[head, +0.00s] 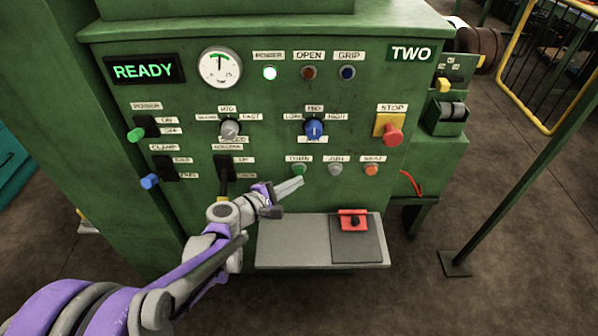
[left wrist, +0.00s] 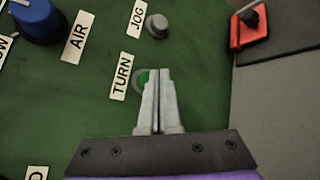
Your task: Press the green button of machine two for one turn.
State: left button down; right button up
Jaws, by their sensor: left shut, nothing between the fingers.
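The green machine's panel carries a "TWO" plate (head: 411,53) at the upper right and a display (head: 143,69) reading READY. The green button (head: 298,169) sits under the TURN label, left of the grey JOG button (head: 335,169) and an orange button (head: 372,170). My left gripper (head: 300,182) is shut and empty, its fingertips just below the green button in the head view. In the left wrist view the fingertips partly cover the green button (left wrist: 143,77); I cannot tell whether they touch it. My right gripper is not in view.
A red STOP button (head: 392,135) on a yellow plate is at the panel's right. A grey shelf (head: 290,240) juts out below the buttons, with a red piece (head: 353,219) on it. The POWER lamp (head: 270,73) glows. Knobs and levers lie left of the buttons.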

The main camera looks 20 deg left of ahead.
pick_arm(q)
jog(key=shift+w, duration=0.15)
dwell(0.3)
jog(key=shift+w+a, duration=0.1)
jog(key=shift+w, duration=0.2)
